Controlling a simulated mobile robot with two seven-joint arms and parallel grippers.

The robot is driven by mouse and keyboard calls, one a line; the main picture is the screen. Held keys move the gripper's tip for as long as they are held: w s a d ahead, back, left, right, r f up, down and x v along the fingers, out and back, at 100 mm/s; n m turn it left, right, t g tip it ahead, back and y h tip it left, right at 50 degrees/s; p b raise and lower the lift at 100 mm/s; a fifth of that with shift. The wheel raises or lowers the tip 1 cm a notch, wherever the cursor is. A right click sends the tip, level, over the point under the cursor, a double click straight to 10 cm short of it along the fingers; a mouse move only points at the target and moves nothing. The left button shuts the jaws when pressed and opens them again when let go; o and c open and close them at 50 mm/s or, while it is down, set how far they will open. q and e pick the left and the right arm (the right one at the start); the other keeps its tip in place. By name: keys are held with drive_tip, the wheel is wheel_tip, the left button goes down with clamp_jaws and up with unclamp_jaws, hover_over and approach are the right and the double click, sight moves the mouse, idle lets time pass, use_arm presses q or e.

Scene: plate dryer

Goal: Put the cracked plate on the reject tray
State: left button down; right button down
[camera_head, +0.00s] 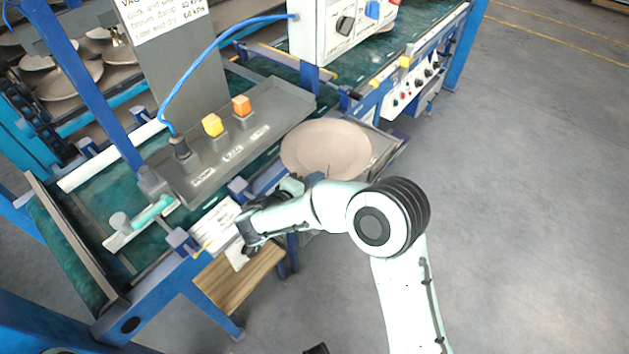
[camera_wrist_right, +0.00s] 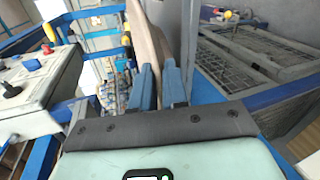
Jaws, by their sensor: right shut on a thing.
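A round beige plate (camera_head: 326,147) is in the middle of the head view, with a short dark line near its near edge that looks like a crack. My right gripper (camera_head: 311,180) is shut on its near rim, partly hidden behind my own arm. In the right wrist view the two blue fingers (camera_wrist_right: 160,72) pinch the plate (camera_wrist_right: 148,38), seen nearly edge-on. A grey tray (camera_head: 393,153) shows below and right of the plate; I cannot tell whether the plate touches it, nor whether it is the reject tray. My left gripper is not in view.
A grey panel (camera_head: 265,105) with orange and yellow knobs stands behind the plate. A control box (camera_head: 335,30) with a blue hose is above it. A wooden board (camera_head: 240,278) is at lower left. More plates (camera_head: 70,80) sit on a rack. Floor at right is clear.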

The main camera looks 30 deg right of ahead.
drive_tip(key=shift+f, duration=0.15)
drive_tip(key=c, duration=1.1)
unclamp_jaws()
drive_tip(key=shift+f, duration=0.1)
drive_tip(key=shift+c, duration=0.2)
